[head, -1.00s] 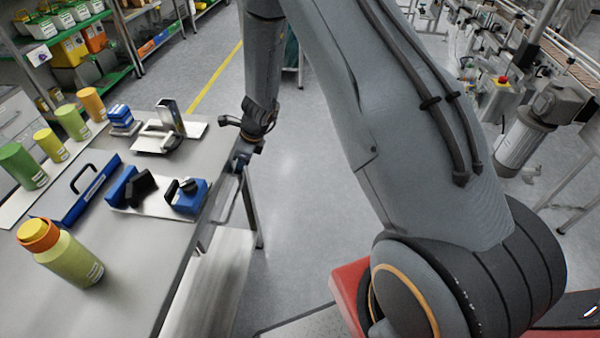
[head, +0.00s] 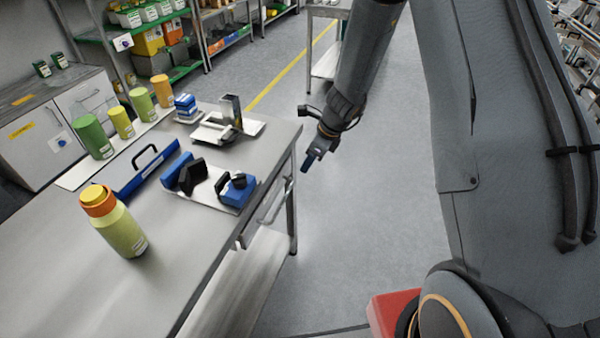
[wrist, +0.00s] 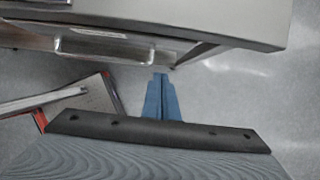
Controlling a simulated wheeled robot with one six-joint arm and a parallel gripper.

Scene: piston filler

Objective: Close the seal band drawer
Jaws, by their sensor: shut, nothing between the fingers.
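The seal band drawer (head: 262,215) is under the right edge of the grey workbench, with its bar handle facing the aisle. In the wrist view the drawer front (wrist: 88,44) and its handle (wrist: 105,50) show at the upper left. A side wall slants back to the bench, so the drawer looks partly pulled out. My gripper (head: 307,164) is beside the bench's right edge, over the aisle and apart from the drawer in the head view. Its blue fingers (wrist: 161,90) are shut and empty, pointing toward the drawer's right end; whether they touch it I cannot tell.
A cabinet (head: 50,125) and shelves stand behind. The aisle floor (head: 390,210) right of the bench is clear.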

